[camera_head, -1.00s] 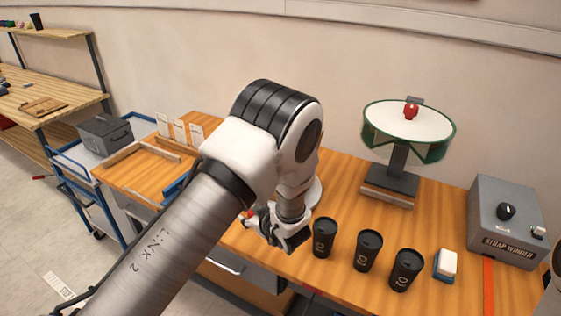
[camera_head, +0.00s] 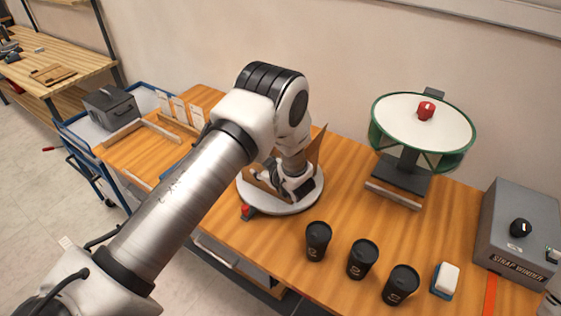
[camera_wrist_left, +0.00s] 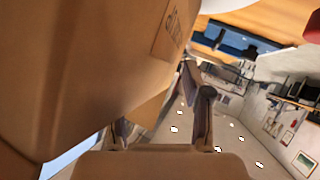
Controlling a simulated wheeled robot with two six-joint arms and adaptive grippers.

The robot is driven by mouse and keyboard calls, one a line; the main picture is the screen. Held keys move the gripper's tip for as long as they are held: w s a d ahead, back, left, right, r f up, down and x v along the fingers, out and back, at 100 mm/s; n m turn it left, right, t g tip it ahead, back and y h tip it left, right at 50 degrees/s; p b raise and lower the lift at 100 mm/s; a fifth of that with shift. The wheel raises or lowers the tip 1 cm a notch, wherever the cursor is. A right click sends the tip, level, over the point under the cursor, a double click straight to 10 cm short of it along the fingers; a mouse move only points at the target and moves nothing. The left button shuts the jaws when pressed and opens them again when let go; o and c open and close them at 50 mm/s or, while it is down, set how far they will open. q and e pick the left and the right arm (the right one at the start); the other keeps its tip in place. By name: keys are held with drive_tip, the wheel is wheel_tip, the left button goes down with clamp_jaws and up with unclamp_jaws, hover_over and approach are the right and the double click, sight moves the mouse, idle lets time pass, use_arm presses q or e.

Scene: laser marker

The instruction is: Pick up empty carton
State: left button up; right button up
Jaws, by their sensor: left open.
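The brown cardboard carton (camera_head: 318,150) stands on a round white turntable (camera_head: 254,200) in the head view, largely hidden behind my left arm and gripper. Brown panels show on both sides of the gripper. My left gripper (camera_head: 300,192) is open, low over the turntable and close to the carton. In the left wrist view the carton (camera_wrist_left: 80,70) fills the upper left, very near the camera, with a printed label on its side. The gripper's fingers (camera_wrist_left: 165,120) show below and beside it. Whether they touch it I cannot tell. My right gripper is not in view.
Several black cups (camera_head: 318,240) stand in front and right of the turntable, near a white-and-blue block (camera_head: 445,279). A green-rimmed round stand (camera_head: 425,120) is behind them. A grey strap winder (camera_head: 522,232) is at the right. Wooden trays and a grey box (camera_head: 110,108) are at the left.

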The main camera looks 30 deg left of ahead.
use_arm(q)
drive_tip(key=shift+w+a+f, duration=0.15)
drive_tip(key=shift+a+f, duration=0.05)
drive_tip(key=shift+s+d+r, duration=0.15)
drive_tip(key=shift+s+r, duration=0.1)
drive_tip(key=shift+s, duration=0.05)
drive_tip(key=shift+c, duration=1.3)
drive_tip(key=shift+s+d+r, duration=0.1)
clamp_jaws()
